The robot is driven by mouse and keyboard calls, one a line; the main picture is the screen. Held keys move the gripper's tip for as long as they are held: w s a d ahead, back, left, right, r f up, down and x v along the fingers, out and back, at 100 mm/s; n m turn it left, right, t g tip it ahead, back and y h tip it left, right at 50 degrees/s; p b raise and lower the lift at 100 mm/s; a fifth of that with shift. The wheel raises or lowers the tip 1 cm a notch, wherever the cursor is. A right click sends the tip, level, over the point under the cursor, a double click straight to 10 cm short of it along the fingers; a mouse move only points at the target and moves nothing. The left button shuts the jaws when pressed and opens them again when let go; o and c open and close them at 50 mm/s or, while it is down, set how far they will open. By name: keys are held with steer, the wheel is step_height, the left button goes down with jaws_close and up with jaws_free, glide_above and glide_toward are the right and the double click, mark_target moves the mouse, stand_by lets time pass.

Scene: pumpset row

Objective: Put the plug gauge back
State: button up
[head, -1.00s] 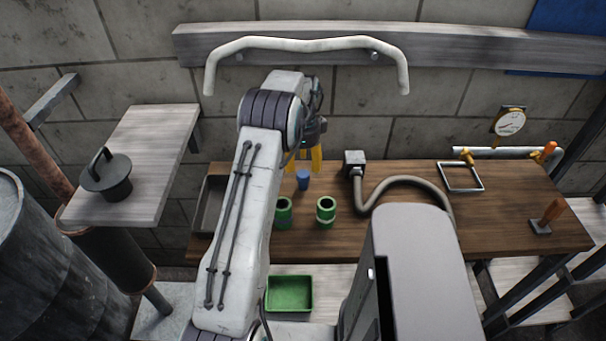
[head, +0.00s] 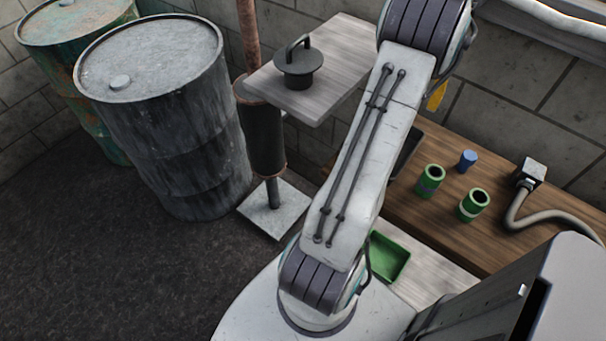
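No thing is clearly marked as the plug gauge, and I cannot tell which it is. A small blue cylinder (head: 467,161) stands upright on the wooden bench, behind two green hollow cylinders, the left one (head: 430,181) and the right one (head: 474,205). A dark round piece with a looped handle (head: 299,68) sits on the grey wooden shelf. My gripper (head: 437,96) is mostly hidden behind my arm. Only a yellow finger part shows, above the bench and to the upper left of the blue cylinder. Whether it holds anything is hidden.
A green tray (head: 404,259) lies on a pale lower surface in front of the bench. A grey hose (head: 540,221) runs from a block on the bench. A grey drum (head: 150,120) and a pipe stand (head: 265,140) are at left. The dark floor there is open.

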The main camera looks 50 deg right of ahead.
steer(key=w+a+r+n, duration=0.3)
steer(key=w+a+n, duration=0.35)
steer(key=a, duration=0.55)
steer(key=w+a+r+n, duration=0.3)
steer(key=w+a+n, duration=0.35)
steer(key=a, duration=0.55)
steer(key=s+a+n+t, duration=0.2)
steer(key=a+n, duration=0.5)
steer(key=a, duration=0.4)
steer(key=s+a+n+t, duration=0.2)
steer(key=a+n, duration=0.6)
steer(key=a, duration=0.3)
steer(key=shift+s+a+r, duration=0.2)
steer(key=shift+s+r, duration=0.05)
steer(key=shift+s, duration=0.1)
steer(key=shift+d, duration=0.1)
